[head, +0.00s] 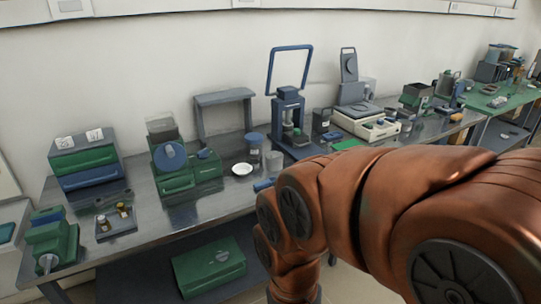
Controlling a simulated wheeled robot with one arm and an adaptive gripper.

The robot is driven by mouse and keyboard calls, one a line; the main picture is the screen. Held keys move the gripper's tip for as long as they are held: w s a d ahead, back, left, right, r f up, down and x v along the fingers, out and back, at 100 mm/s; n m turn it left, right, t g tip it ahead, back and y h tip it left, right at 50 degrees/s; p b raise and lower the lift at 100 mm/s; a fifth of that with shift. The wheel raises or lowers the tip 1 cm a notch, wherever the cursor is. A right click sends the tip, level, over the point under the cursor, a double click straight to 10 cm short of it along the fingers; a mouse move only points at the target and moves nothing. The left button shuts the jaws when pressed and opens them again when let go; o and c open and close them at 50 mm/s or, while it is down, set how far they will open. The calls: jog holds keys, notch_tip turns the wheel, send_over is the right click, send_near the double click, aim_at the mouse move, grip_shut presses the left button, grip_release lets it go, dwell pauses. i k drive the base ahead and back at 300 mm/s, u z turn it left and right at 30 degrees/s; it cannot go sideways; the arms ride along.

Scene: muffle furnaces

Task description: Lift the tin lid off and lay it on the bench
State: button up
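A small round container with a blue top (254,141) stands on the grey metal bench (226,196), behind a white dish (242,169). It looks like a lidded tin, but it is too small to be sure. The blue top sits on it. A smaller grey container (274,160) stands just to its right. My copper-coloured arm fills the lower right and hides part of the bench. My gripper is not visible, so its state and any hold are hidden.
Green and blue boxes (86,165) and a small tray with jars (116,222) stand at the left. A blue-framed press (290,105) and a pale balance (366,122) stand further right. A green case (209,267) lies below the bench. Some bare bench shows near the front edge.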

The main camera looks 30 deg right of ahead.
aim_at(274, 157)
jog(key=z, duration=0.05)
jog(key=i, duration=1.4)
jog(key=z, duration=0.4)
